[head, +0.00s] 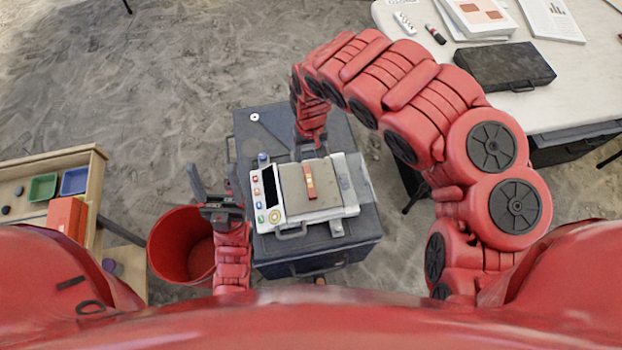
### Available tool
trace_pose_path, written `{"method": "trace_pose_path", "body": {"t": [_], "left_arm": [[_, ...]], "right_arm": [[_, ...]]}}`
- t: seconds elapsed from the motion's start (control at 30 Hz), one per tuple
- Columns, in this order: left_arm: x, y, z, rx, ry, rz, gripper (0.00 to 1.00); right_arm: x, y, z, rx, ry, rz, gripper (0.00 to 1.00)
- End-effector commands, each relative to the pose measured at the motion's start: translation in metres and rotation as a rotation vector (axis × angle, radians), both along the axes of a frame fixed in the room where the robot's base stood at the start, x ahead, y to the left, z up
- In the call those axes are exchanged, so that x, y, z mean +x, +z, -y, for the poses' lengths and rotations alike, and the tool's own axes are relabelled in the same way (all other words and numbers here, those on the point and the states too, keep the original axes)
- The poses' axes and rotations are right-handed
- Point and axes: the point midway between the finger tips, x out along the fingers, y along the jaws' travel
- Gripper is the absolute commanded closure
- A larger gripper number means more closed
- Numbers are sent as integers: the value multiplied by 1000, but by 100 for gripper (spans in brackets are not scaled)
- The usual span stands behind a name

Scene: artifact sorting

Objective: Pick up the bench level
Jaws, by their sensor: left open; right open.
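The bench level (310,182) is a small red bar with a yellow patch. My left gripper (214,178) is open and empty, left of the device and near the red bucket. Nothing covers the level.
The white device (350,212) with buttons and a dark screen sits on a dark grey case (300,266). A red bucket (163,245) stands at left. A wooden tray (99,170) with small bins is further left. A white table (570,90) holds a black case (505,66).

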Motion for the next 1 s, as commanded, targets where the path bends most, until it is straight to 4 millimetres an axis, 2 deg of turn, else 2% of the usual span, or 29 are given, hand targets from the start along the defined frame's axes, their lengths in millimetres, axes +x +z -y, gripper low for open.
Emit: {"method": "trace_pose_path", "body": {"t": [0.03,0.37,0.5,0.73,1.0], "left_arm": [[0,-11,0,0,0,0,33],[0,-43,0,0,0,0,33],[0,-41,0,0,0,0,33],[0,-41,0,0,0,0,33],[0,-42,0,0,0,0,33]], "right_arm": [[-2,-18,-1,2,1,-5,32],[0,-88,-2,4,2,-1,32],[0,-101,-2,4,2,0,32],[2,-113,-3,5,1,2,32],[8,-144,-7,6,1,4,32]]}}
